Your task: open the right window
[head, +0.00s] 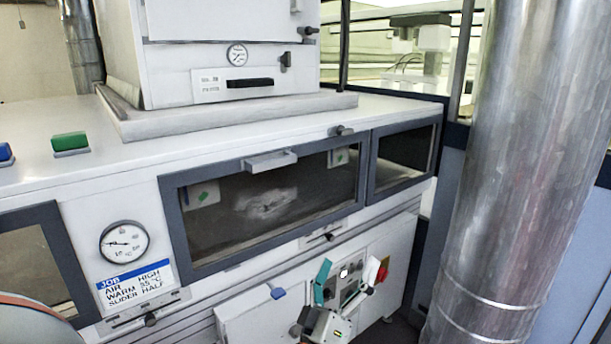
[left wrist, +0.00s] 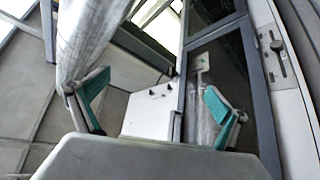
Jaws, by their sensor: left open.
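A wide dark window (head: 230,222) in a grey frame is set in the white tunnel front, with a light bar handle (head: 270,161) at its top edge. A smaller grey-framed window (head: 402,160) adjoins it on the right; I see no handle on it. Both look shut. My left gripper (head: 346,283) is open and empty, with teal finger pads, below the wide window and in front of the lower panel. In the left wrist view the open fingers (left wrist: 155,106) show with a dark framed pane (left wrist: 232,72) beyond them. My right gripper is not in view.
A large metal duct (head: 530,150) stands at the right, close to the tunnel's end. A red knob (head: 382,270) is on the lower panel near the gripper. A gauge (head: 124,242) and a job sign (head: 136,282) are left of the wide window.

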